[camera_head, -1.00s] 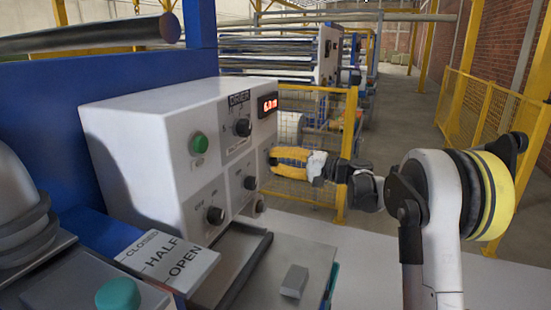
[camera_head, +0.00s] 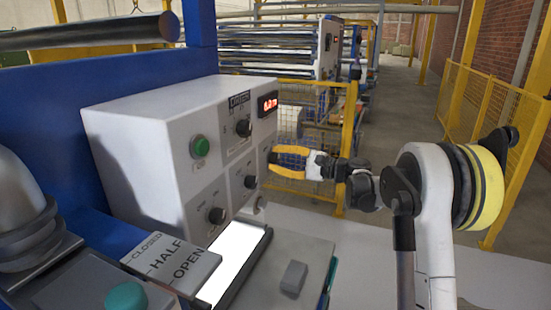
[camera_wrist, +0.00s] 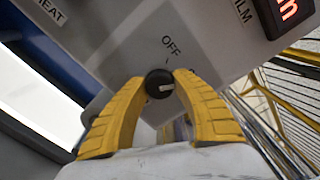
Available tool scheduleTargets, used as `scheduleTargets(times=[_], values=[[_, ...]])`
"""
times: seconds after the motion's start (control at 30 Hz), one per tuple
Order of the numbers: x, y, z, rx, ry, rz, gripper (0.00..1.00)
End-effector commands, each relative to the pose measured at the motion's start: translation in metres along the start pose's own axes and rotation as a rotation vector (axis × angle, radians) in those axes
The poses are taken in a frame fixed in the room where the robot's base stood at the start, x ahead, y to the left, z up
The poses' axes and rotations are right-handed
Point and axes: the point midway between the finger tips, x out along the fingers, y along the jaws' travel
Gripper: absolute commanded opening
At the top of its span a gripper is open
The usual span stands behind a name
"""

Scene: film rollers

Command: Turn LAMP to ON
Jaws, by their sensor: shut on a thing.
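The white control box (camera_head: 150,140) stands at left centre in the head view. In the wrist view a small black knob (camera_wrist: 159,84) sits below the word OFF, its pale pointer mark turned away from OFF toward the right. My gripper (camera_wrist: 160,80) is shut on this knob, one yellow finger on each side. In the head view my gripper (camera_head: 273,165) reaches in from the right to the box's right edge, and the held knob cannot be made out. A lamp panel (camera_head: 236,262) below the box glows bright white. Any ON label is hidden.
The box also carries a green button (camera_head: 199,147), a red display (camera_head: 268,104) and dark knobs, one at the lower left (camera_head: 216,215). A CLOSED/HALF/OPEN plate (camera_head: 172,261) and a grey block (camera_head: 293,277) lie in front. Yellow fencing (camera_head: 490,115) stands at right.

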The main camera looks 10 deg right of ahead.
Motion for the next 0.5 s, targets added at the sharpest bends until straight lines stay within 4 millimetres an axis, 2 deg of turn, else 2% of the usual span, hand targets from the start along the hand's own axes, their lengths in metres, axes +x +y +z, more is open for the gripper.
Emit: scheduleTargets(times=[0.5], values=[[0.0003,-0.0004,0.0,0.039,0.0,-0.001,0.01]])
